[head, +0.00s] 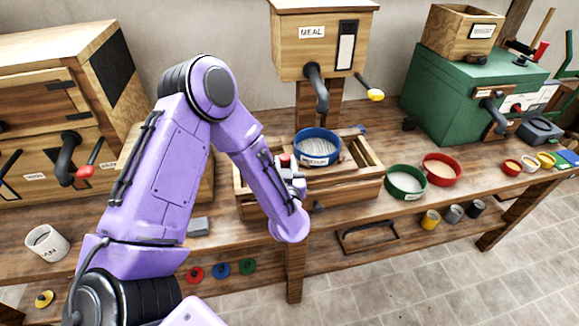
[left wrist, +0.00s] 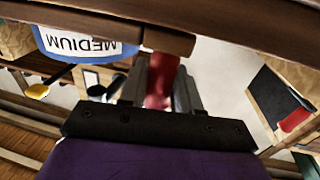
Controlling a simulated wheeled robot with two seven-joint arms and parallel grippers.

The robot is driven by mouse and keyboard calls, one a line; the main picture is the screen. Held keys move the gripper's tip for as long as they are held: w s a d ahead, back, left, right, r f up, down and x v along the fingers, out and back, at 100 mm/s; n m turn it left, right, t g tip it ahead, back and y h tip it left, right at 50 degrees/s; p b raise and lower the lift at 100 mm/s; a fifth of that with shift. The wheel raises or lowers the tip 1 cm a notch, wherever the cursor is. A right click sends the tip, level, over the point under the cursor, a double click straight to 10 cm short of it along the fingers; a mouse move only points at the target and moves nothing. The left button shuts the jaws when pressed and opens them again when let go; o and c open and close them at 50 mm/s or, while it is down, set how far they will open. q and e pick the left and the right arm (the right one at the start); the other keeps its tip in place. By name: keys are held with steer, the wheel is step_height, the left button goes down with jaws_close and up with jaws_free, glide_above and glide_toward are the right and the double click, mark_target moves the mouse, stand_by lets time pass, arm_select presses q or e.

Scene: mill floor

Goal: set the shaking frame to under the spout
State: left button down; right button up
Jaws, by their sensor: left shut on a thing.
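The blue sieve (head: 317,147), labelled MEDIUM in the left wrist view (left wrist: 85,42), sits in the wooden shaking frame (head: 345,157) over an open wooden box (head: 345,192). The frame's red handle (head: 285,158) is at its left end; it also shows in the left wrist view (left wrist: 161,80). My left gripper (head: 289,175) is shut on this handle; its fingers (left wrist: 160,92) flank it. The dark spout (head: 318,88) hangs from the MEAL hopper (head: 320,45). In the head view its mouth appears just above the blue sieve; exact alignment is hard to judge. My right gripper is not in view.
A green sieve (head: 406,182) and a red sieve (head: 441,169) stand right of the box. A yellow-tipped lever (head: 372,92) sticks out from the hopper. A green machine (head: 470,95) stands behind right. A white mug (head: 47,243) stands at the front left.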

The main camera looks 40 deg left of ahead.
arm_select(q)
steer(key=shift+w+d, duration=0.2)
steer(key=shift+d, duration=0.05)
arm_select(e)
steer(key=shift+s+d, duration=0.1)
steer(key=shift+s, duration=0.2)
arm_select(q)
steer(key=c, duration=0.9)
jaws_free()
steer(key=shift+c, duration=0.2)
steer(key=shift+w+d, duration=0.15)
steer(key=shift+w, duration=0.05)
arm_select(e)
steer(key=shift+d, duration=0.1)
arm_select(q)
steer(key=b+v, duration=0.3)
steer(key=v, duration=0.7)
steer(key=shift+s, duration=0.25)
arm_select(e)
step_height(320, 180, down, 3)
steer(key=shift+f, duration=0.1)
arm_select(q)
steer(key=shift+d, duration=0.15)
